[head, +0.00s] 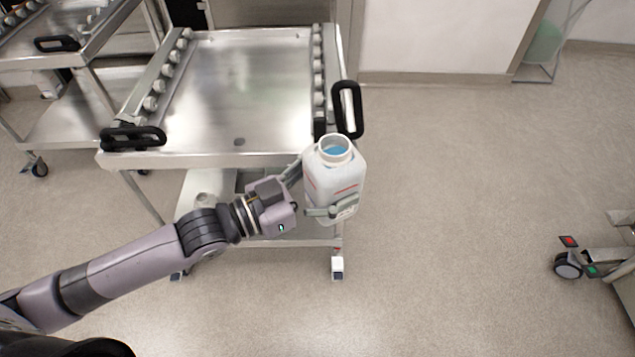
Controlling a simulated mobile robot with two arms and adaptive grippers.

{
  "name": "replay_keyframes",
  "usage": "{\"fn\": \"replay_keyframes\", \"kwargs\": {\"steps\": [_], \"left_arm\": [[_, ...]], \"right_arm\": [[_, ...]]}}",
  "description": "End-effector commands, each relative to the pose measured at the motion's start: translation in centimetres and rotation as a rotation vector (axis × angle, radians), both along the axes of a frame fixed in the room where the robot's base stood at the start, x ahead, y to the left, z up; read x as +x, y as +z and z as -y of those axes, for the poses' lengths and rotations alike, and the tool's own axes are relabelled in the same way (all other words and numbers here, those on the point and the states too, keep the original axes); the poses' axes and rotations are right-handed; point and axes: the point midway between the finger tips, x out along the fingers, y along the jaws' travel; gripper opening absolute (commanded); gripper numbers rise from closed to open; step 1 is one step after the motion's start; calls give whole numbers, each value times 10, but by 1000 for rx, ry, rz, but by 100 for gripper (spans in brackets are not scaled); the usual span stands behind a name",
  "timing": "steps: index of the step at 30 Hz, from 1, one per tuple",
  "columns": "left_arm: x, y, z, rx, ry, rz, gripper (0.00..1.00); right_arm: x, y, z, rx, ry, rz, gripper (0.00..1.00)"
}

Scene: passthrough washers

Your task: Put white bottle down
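A white bottle (332,181) with an open neck and blue inside is upright at the front right corner of a steel cart. My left gripper (322,188) is shut on the bottle, with its fingers on either side of the body. The bottle appears held in the air in front of the cart's edge, and I see nothing under it but the lower cart frame and floor. My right gripper is not in view.
The steel cart top (235,85) is bare between two side rows of grey rollers. Black handles (347,110) stand at its front corners. A second cart (75,110) is at the far left. Open floor (450,200) lies to the right, with a wheeled base (605,255) at the edge.

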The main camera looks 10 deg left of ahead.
Motion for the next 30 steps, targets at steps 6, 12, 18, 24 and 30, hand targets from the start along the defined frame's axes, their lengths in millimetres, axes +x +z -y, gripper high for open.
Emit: {"fn": "replay_keyframes", "kwargs": {"steps": [6, 12, 18, 24, 30], "left_arm": [[7, 8, 11, 1, -79, 11, 13], [10, 11, 23, -5, -142, 10, 13], [13, 12, 28, -4, -179, 7, 12], [14, 12, 29, -2, -195, 7, 12], [14, 13, 29, -1, -228, 11, 13]], "right_arm": [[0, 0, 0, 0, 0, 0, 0], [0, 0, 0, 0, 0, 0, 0], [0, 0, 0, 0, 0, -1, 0], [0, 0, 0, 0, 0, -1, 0], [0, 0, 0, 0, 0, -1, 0]]}}
